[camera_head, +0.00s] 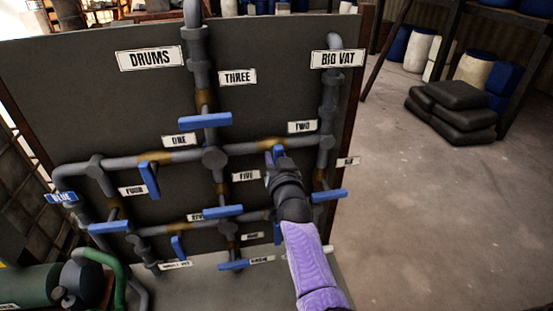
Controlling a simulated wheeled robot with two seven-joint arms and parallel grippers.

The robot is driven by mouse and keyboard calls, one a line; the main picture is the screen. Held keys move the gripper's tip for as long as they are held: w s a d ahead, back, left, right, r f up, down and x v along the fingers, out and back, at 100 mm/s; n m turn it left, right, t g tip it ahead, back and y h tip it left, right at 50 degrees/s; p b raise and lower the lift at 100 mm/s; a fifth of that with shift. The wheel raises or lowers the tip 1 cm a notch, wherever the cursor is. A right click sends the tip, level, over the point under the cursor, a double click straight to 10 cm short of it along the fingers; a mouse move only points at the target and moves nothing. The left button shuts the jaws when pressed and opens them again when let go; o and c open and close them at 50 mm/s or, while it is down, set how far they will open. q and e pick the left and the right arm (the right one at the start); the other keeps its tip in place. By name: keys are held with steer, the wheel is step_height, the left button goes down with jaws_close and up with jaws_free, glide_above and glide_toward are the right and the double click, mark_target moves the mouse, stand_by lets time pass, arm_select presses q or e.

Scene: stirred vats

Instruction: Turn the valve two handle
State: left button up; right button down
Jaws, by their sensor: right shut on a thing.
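The valve two handle (278,150) is a small blue lever on the grey horizontal pipe, below and left of the label reading TWO (302,127). My right gripper (279,160) is shut on this handle, and its dark body hides most of it. Only a bit of blue shows above the fingers. My purple-sleeved right forearm comes up from the bottom of the picture. My left gripper is not in view.
Other blue handles surround it: valve three (205,120) up left, valve one (149,180) at left, one (328,195) close right of my wrist. Pipes run across a dark panel (270,100). Open floor (440,220) lies right, with stacked black sacks (452,108) beyond.

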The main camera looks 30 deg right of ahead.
stand_by(0.4)
steer(key=shift+c, duration=2)
jaws_free()
steer(key=shift+s+r+p, duration=0.1)
steer(key=shift+s+p, duration=0.1)
steer(key=shift+p, duration=0.1)
steer(key=p+v, duration=0.7)
steer(key=v, duration=0.2)
steer(key=shift+s, duration=0.25)
steer(key=shift+a, duration=0.1)
